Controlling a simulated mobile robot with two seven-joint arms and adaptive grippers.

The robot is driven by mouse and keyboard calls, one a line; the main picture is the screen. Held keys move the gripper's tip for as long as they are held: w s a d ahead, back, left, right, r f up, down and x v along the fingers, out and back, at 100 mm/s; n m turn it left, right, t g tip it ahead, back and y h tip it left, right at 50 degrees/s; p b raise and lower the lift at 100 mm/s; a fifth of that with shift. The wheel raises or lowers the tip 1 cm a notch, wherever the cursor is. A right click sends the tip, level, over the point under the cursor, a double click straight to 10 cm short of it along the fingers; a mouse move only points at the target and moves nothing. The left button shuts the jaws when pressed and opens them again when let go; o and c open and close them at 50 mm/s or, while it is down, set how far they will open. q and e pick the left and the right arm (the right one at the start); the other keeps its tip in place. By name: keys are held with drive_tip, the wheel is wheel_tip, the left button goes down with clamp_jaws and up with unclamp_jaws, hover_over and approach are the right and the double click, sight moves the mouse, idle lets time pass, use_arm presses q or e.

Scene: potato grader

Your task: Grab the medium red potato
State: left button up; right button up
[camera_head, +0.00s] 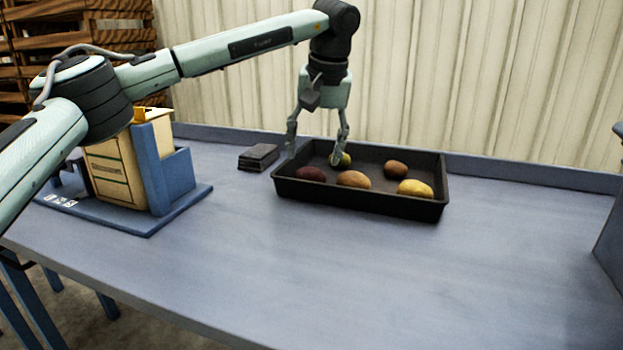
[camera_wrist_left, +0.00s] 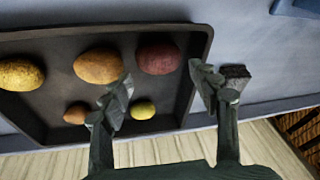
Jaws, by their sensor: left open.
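The dark red potato (camera_head: 311,174) lies in the near left corner of a black tray (camera_head: 360,202). In the left wrist view, the red potato (camera_wrist_left: 158,56) lies just beyond the fingertips, near the tray's corner. My left gripper (camera_head: 316,153) is open and empty, pointing down over the tray's left side. In the left wrist view, the fingers of my left gripper (camera_wrist_left: 163,80) are spread, one over the tray and one past its rim. The red potato is not between the fingers. My right gripper is not in view.
An orange-brown potato (camera_head: 353,179), a yellow potato (camera_head: 415,188), a small brown potato (camera_head: 396,168) and a small yellow-green potato (camera_head: 345,160) share the tray. A dark stack (camera_head: 258,157) lies left of it. A blue holder with a cream box (camera_head: 117,168) stands farther left. The front table is clear.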

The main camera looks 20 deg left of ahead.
sight(312, 170)
use_arm(q)
drive_tip(key=x, duration=0.5)
drive_tip(key=shift+s+f, duration=0.15)
drive_tip(key=shift+f, duration=0.05)
drive_tip(key=shift+c, duration=0.5)
drive_tip(key=c, duration=0.8)
